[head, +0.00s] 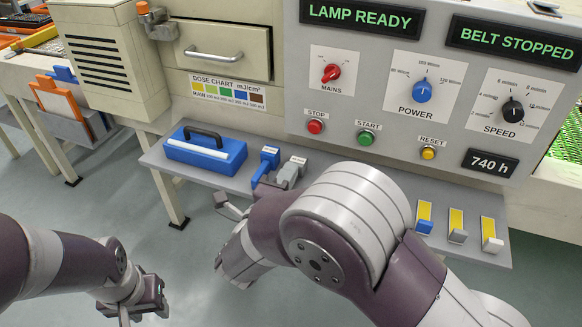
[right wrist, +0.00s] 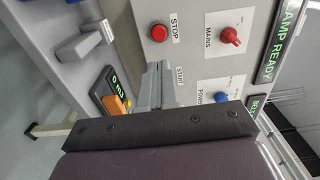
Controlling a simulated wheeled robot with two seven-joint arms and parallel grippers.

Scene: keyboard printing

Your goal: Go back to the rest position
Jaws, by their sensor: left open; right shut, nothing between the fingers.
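My left gripper (head: 143,313) hangs at the lower left of the head view, over the floor and clear of the bench. It is open and empty; its fingertips are near or past the bottom edge. My right gripper is in front of the shelf, largely hidden behind my bent right arm in the head view. In the right wrist view its grey fingers (right wrist: 158,85) are shut together with nothing between them. They cover part of the control panel (right wrist: 190,60) in that view.
Open floor lies at left.

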